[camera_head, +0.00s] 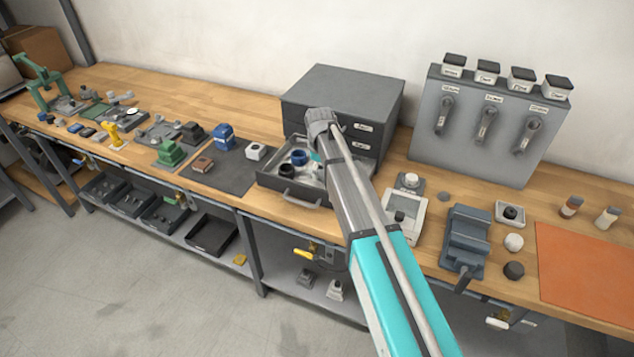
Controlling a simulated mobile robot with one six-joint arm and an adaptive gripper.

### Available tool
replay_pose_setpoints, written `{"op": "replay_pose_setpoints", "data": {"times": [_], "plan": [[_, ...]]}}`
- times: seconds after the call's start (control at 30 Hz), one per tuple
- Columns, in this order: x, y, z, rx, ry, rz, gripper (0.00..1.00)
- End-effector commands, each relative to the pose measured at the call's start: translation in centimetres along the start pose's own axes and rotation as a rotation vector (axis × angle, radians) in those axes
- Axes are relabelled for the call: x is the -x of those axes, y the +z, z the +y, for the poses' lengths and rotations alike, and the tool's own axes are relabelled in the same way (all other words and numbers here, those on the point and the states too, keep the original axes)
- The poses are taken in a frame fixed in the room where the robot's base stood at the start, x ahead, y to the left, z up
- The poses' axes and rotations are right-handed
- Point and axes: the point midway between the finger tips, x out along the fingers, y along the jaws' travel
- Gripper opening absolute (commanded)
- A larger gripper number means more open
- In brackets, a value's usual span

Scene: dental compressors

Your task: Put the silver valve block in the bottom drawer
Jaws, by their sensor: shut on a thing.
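The dark grey drawer cabinet (345,85) stands against the wall at the back of the bench. Its bottom drawer (290,196) is pulled open toward the front; the drawers above it are shut. In the open drawer I see a black round part (286,170), a blue round part (299,157) and some pale grey shapes too small to tell. My arm reaches over the drawer's right side, and its links hide my gripper and whatever it holds. I cannot make out the silver valve block for certain.
Right of my arm are a white scale-like device (404,212), a blue-grey vice (465,240) and an orange mat (590,265). A grey panel with hanging handles (480,130) stands behind. Bare wood shows at the back left.

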Motion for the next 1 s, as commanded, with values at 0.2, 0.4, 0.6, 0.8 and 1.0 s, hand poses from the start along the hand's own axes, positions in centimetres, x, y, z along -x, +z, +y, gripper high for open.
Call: {"op": "replay_pose_setpoints", "data": {"times": [0.2, 0.4, 0.6, 0.8, 1.0], "plan": [[-0.2, 0.0, -0.2, 0.000, 0.000, 0.000, 0.23], [-0.2, 0.0, -0.2, 0.000, 0.000, 0.000, 0.23], [-1.0, 0.1, -0.8, -0.001, 0.000, 0.000, 0.23], [-2.7, 0.1, -1.1, -0.001, 0.000, 0.000, 0.23], [-4.0, 0.1, -1.1, -0.001, 0.000, 0.000, 0.23]]}}
